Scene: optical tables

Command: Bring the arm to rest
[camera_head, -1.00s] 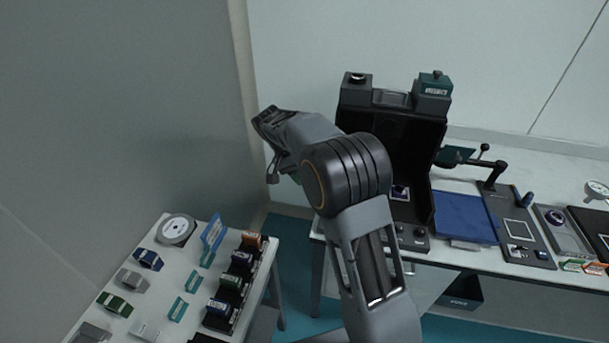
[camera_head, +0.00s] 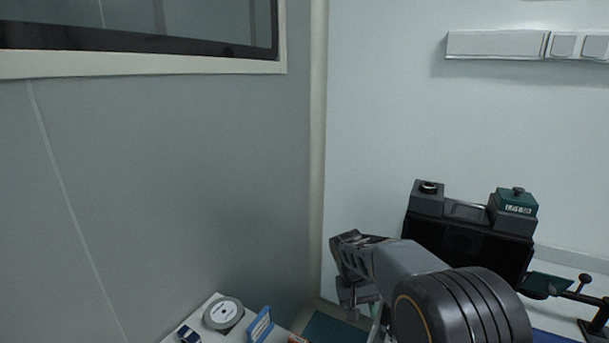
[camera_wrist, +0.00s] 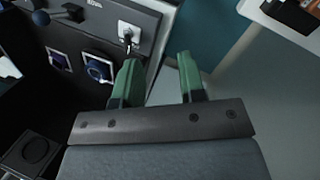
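My arm shows in the head view, folded in front of the optical table, with its thick dark joint low in the picture. My gripper shows best in the wrist view (camera_wrist: 157,75). Its two green fingers stand apart with nothing between them. In the head view the fingers are mostly hidden behind my grey wrist. The wrist view looks down past the fingers at floor between a dark unit on the left and a white table corner at top right.
A black open housing (camera_head: 468,245) stands behind my arm, with a green-topped block (camera_head: 514,209) on it. A white side table (camera_head: 206,309) at lower left carries a round grey disc (camera_head: 223,313) and a blue sign (camera_head: 260,325). Walls close off the back and left.

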